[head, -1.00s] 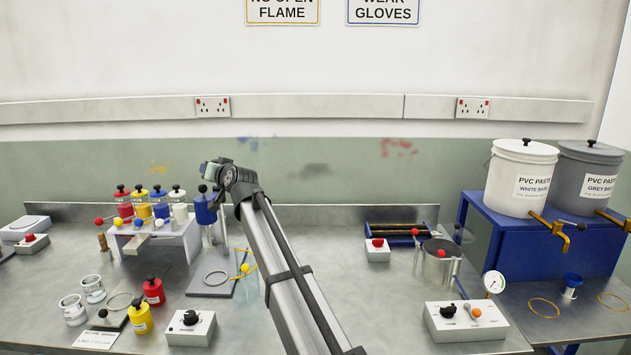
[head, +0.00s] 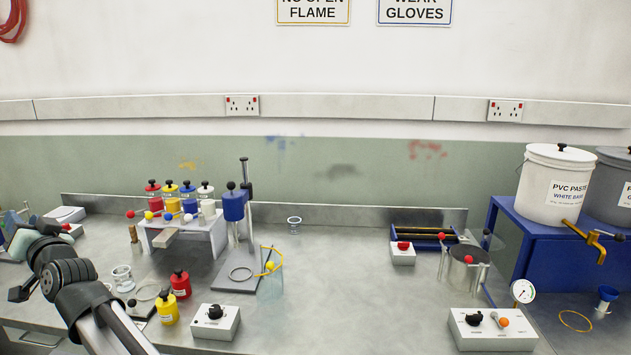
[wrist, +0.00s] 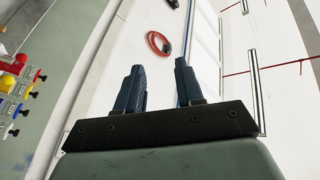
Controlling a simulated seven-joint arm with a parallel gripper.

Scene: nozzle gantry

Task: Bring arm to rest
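My arm (head: 98,310) reaches in from the bottom left of the head view, over the bench's left end. My gripper (wrist: 158,75) shows in the wrist view with two dark blue fingers standing apart and nothing between them. In the head view its pale green body is partly hidden behind the wrist joints (head: 62,275) at the left edge, so its fingertips do not show clearly there. The wrist view is tilted and takes in the wall, a red coil (wrist: 158,43) and the row of coloured pots (wrist: 15,90) at its left edge.
Coloured pots stand on a white rack (head: 185,232) by the blue-headed stand (head: 235,206). A red bottle (head: 180,285), a yellow bottle (head: 167,308) and a glass jar (head: 123,278) are near my arm. A control box (head: 215,322) is at the front. The bench middle (head: 340,270) is clear.

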